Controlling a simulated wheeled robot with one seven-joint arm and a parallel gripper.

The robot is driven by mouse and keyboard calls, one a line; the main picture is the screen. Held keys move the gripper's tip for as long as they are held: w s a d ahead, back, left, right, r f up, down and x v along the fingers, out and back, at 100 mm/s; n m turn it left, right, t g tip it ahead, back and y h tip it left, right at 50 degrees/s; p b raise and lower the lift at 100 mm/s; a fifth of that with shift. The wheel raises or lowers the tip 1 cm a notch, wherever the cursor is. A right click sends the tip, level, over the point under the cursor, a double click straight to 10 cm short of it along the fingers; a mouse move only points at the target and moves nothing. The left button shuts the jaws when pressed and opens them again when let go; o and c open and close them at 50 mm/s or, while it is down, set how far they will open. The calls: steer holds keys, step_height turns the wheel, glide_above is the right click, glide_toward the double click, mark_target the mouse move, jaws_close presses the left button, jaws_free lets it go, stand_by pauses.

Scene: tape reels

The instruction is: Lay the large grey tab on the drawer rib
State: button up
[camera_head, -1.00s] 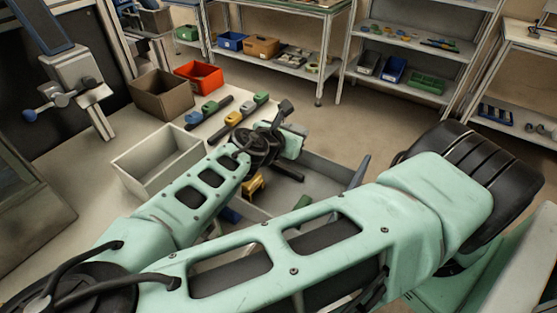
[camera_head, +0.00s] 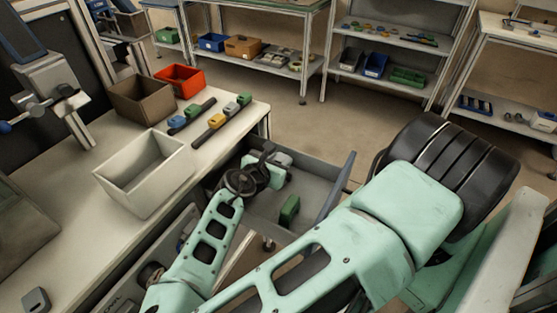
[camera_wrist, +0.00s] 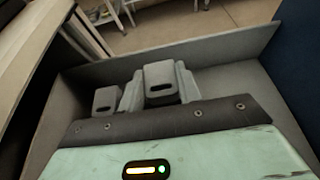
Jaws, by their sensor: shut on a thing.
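In the wrist view, my gripper (camera_wrist: 159,90) is shut on the large grey tab (camera_wrist: 160,74), a block with a dark slot; a pale finger stands on each side of it. A smaller-looking grey tab (camera_wrist: 105,98) is just left of the fingers, and its base is hidden. In the head view, my gripper (camera_head: 282,163) is over the back left of the open grey drawer (camera_head: 316,172); the held tab cannot be made out clearly there. I cannot make out the drawer rib in either view.
A green block (camera_head: 289,210) lies in the drawer. The white bench (camera_head: 80,235) carries a white bin (camera_head: 145,180), a brown box (camera_head: 140,101), a red bin (camera_head: 180,78), dark bars with coloured tabs (camera_head: 222,121) and another grey piece (camera_head: 36,300). The drawer's walls rise around my gripper.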

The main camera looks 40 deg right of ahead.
steer(key=shift+f, duration=0.6)
steer(key=o, duration=0.9)
steer(key=shift+r, duration=0.15)
